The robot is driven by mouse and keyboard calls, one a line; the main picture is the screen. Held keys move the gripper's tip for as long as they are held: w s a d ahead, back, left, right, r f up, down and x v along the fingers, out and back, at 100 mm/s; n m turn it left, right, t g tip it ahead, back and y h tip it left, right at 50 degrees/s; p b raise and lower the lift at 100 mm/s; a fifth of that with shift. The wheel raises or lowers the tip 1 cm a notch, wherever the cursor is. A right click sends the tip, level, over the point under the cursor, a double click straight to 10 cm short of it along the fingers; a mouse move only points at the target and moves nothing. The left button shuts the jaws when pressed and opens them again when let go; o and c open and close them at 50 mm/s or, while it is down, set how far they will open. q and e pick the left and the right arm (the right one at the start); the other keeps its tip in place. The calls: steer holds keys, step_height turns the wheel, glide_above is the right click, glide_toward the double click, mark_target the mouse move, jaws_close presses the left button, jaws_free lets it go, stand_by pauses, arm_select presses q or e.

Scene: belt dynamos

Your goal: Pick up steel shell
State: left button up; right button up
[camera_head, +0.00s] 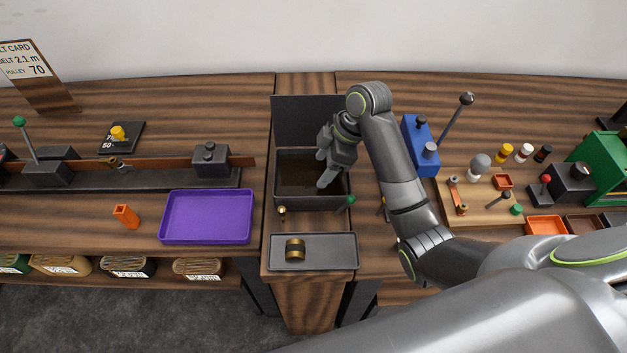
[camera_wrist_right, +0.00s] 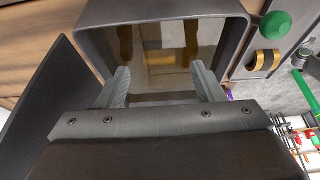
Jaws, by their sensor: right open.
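I cannot make out a thing that is clearly a steel shell. My right gripper (camera_head: 323,172) points down into a dark grey open box (camera_head: 310,204) whose raised lid stands behind it. In the right wrist view my right gripper (camera_wrist_right: 160,72) is open, its two fingers apart at the near rim of the box (camera_wrist_right: 165,14), with nothing between them. Inside the box are blurred brown and pale patches that I cannot name. A brass-coloured ring with a dark band (camera_head: 295,248) lies on the grey tray (camera_head: 335,262) in front of the box. My left gripper is not in view.
A green-knobbed lever (camera_head: 350,200) stands at the box's front right corner, and a small brass piece (camera_head: 282,211) at its front left. A purple tray (camera_head: 207,216) lies to the left, empty. A blue block (camera_head: 419,148) and a crowded wooden board (camera_head: 480,205) are on the right.

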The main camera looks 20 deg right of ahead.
mark_target(316, 177)
steer(key=x, duration=0.3)
steer(key=shift+f, duration=0.3)
steer(key=c, duration=1.1)
